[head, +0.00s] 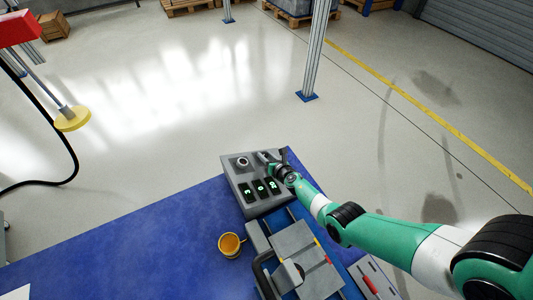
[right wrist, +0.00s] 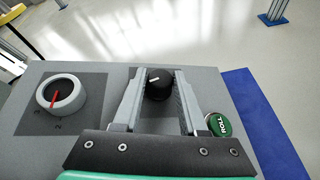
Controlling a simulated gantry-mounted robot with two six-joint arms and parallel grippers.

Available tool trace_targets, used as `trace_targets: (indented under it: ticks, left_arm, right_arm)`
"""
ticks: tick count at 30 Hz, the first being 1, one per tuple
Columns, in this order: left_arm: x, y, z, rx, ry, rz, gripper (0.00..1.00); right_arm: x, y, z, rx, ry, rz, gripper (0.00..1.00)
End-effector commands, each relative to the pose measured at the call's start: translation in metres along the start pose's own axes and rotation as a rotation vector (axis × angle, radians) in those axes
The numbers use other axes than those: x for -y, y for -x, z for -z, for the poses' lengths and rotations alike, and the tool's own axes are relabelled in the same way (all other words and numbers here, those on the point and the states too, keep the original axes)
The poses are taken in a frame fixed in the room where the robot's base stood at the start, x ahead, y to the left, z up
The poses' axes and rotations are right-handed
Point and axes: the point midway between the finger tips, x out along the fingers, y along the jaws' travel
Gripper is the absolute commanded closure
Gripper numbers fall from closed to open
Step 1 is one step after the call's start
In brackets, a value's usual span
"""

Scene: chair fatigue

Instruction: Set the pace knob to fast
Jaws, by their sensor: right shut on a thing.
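The grey control box (head: 233,183) stands at the far corner of the blue table. My right gripper (head: 271,160) is over the right part of its top. In the right wrist view my right gripper (right wrist: 157,95) is shut on a black knob (right wrist: 158,86), one finger on each side. The knob has a short white pointer mark, tilted slightly. A light ring-shaped dial (right wrist: 61,95) with a red pointer sits to its left; it also shows in the head view (head: 242,163). Labels around the black knob are hidden or unreadable. My left gripper is not in view.
A green button (right wrist: 219,124) sits just right of the right finger. Several green-lit displays (head: 260,187) are on the box's near side. A yellow-orange mug (head: 230,246) and a grey fixture (head: 300,255) stand nearer. The blue table (head: 150,250) is clear on the left.

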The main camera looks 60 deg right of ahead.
Motion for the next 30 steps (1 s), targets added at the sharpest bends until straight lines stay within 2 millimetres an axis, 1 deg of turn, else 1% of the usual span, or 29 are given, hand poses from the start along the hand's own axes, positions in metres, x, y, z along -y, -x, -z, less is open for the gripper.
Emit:
trace_targets:
  ticks: [1, 3, 8, 15, 21, 30]
  left_arm:
    - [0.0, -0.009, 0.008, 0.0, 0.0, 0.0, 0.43]
    - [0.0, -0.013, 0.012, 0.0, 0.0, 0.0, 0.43]
    - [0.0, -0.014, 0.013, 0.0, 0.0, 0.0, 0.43]
    - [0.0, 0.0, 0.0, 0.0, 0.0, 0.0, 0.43]
    - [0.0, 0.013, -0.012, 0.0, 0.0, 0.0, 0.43]
    - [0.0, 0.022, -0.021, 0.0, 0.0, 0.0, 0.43]
  right_arm:
    - [-0.004, 0.002, -0.004, -0.008, -0.011, 0.029, 1.0]
    - [-0.005, 0.002, -0.004, -0.011, -0.032, 0.08, 1.0]
    - [-0.006, -0.001, -0.001, -0.018, -0.086, 0.207, 1.0]
    - [-0.005, -0.004, 0.002, -0.027, -0.166, 0.394, 1.0]
    - [-0.005, -0.004, 0.0, -0.03, -0.215, 0.516, 1.0]
    - [-0.007, -0.002, -0.002, -0.044, -0.255, 0.606, 1.0]
